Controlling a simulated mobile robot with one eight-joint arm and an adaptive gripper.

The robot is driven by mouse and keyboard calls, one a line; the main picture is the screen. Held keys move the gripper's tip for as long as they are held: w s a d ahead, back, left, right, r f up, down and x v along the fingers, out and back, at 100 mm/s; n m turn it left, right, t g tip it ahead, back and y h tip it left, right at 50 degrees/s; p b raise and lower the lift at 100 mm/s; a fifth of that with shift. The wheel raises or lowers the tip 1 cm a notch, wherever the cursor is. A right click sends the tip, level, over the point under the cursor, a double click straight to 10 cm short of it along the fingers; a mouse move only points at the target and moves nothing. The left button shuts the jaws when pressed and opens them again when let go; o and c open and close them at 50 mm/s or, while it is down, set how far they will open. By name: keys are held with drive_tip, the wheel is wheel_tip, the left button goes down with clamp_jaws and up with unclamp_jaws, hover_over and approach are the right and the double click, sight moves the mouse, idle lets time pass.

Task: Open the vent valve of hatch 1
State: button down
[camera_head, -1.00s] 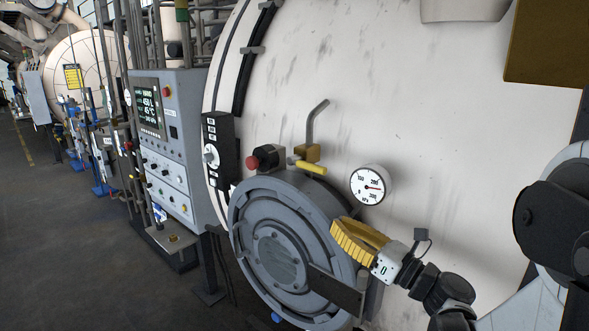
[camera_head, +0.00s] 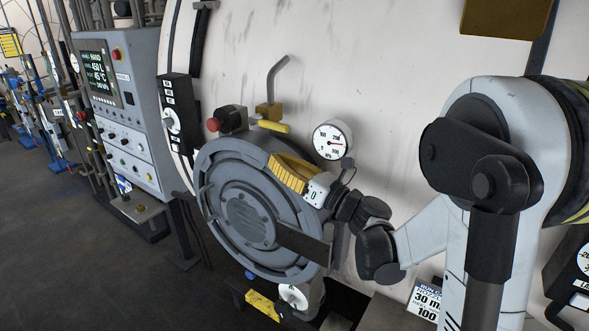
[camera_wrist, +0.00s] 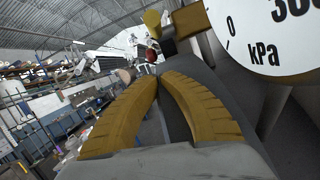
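The vent valve of the hatch is a brass block (camera_head: 268,111) with a bent grey pipe rising from it and a short yellow handle (camera_head: 273,126) lying nearly level at the top of the round grey hatch (camera_head: 245,215). In the wrist view the yellow handle (camera_wrist: 152,19) and brass block (camera_wrist: 188,20) show beyond the fingertips, near the top edge. My gripper (camera_head: 273,162) has yellow ribbed fingers, in front of the hatch's upper right, a little below the handle and apart from it. In the wrist view its fingertips (camera_wrist: 160,76) come together with nothing visible between them.
A pressure gauge (camera_head: 332,139) stands close to the right of the valve and fills the wrist view's upper right. A red knob on a dark box (camera_head: 232,121) sits left of the valve. A control panel (camera_head: 118,110) stands at left, with open floor before it.

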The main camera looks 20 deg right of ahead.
sight(273, 126)
drive_tip(key=r, duration=0.1)
drive_tip(key=w+r, duration=0.1)
drive_tip(key=r, duration=0.1)
drive_tip(key=shift+w+a+r+p, duration=0.1)
drive_tip(key=shift+w+p, duration=0.1)
drive_tip(key=shift+p, duration=0.15)
drive_tip(key=shift+s+r, duration=0.1)
drive_tip(key=shift+r, duration=0.4)
drive_tip(key=shift+d+r, duration=0.1)
drive_tip(key=shift+d, duration=0.1)
